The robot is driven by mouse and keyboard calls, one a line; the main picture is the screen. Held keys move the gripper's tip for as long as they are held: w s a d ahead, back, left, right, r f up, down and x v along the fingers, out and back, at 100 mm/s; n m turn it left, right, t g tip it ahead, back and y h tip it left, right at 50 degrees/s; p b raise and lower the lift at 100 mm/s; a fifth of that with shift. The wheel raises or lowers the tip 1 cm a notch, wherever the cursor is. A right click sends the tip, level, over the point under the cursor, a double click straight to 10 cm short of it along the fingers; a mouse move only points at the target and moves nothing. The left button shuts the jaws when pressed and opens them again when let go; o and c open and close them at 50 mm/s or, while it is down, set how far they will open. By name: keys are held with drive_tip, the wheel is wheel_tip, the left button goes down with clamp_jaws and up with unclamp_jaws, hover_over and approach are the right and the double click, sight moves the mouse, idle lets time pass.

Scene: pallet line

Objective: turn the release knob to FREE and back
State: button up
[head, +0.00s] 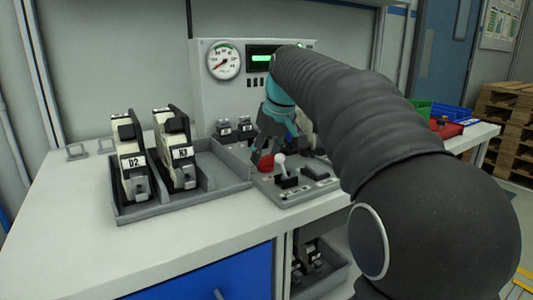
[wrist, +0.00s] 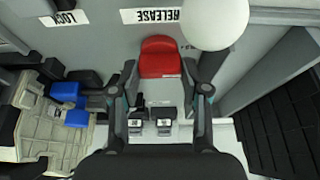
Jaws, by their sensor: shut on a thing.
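The red release knob (head: 266,163) sits on the grey control panel (head: 290,197) on the bench. In the wrist view the knob (wrist: 160,57) lies between the two fingertips, below an upside-down RELEASE label (wrist: 150,15). My gripper (head: 262,150) reaches down over it and is shut on it; it also shows in the wrist view (wrist: 160,72). A LOCK label (wrist: 57,18) is at upper left. No FREE label can be read; small marks right of the knob are partly covered by a white lever ball. The knob's exact setting is hard to tell.
The white-balled lever (head: 280,160) stands close beside the knob and my right-hand finger. A grey tray (head: 150,215) with D2 and K3 units is to the left. Behind stands a panel with a gauge (head: 223,61). The front bench top is clear.

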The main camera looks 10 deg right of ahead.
drive_tip(key=o, duration=1.1)
drive_tip(key=shift+a, duration=0.1)
drive_tip(key=shift+o, duration=0.2)
drive_tip(key=v, duration=1.2)
